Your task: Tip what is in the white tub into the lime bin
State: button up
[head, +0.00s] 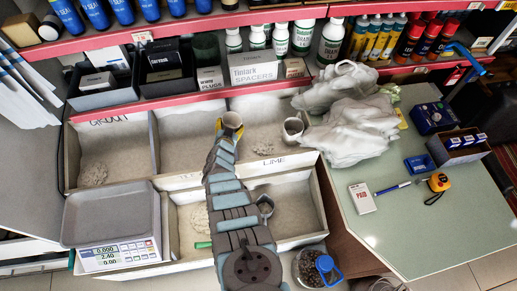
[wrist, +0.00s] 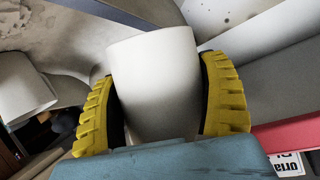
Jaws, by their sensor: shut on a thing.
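My gripper (head: 231,128) is shut on a white tub (wrist: 155,80), its yellow finger pads on either side. In the head view the tub (head: 232,119) is small, above the wall between the upper middle and upper right bins. Its contents cannot be made out. The word LIME stands on the divider behind the lower right bin (head: 300,205), which looks like the lime bin. My arm partly covers that bin, left of the label. A pale heap lies in the lower bin area beside my arm.
A scale (head: 115,220) is at left. Crumpled white bags (head: 350,115) lie at right. A red-edged shelf (head: 180,100) runs behind the bins.

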jog(key=shift+a+f+n+b, duration=0.25)
jog(key=shift+n+b, duration=0.05)
jog(key=shift+b, duration=0.35)
jog(key=shift+a+h+b, duration=0.15)
jog(key=shift+h+b, duration=0.15)
jog(key=shift+b, duration=0.45)
jog(key=shift+a+n+b, duration=0.2)
jog(key=shift+n+b, duration=0.3)
jog(key=shift+b, duration=0.3)
jog(key=shift+w+a+r+h+b, duration=0.15)
jog(key=shift+r+h+b, duration=0.15)
jog(key=shift+b, duration=0.15)
jog(key=shift+n+b, duration=0.3)
jog(key=shift+r, duration=0.1)
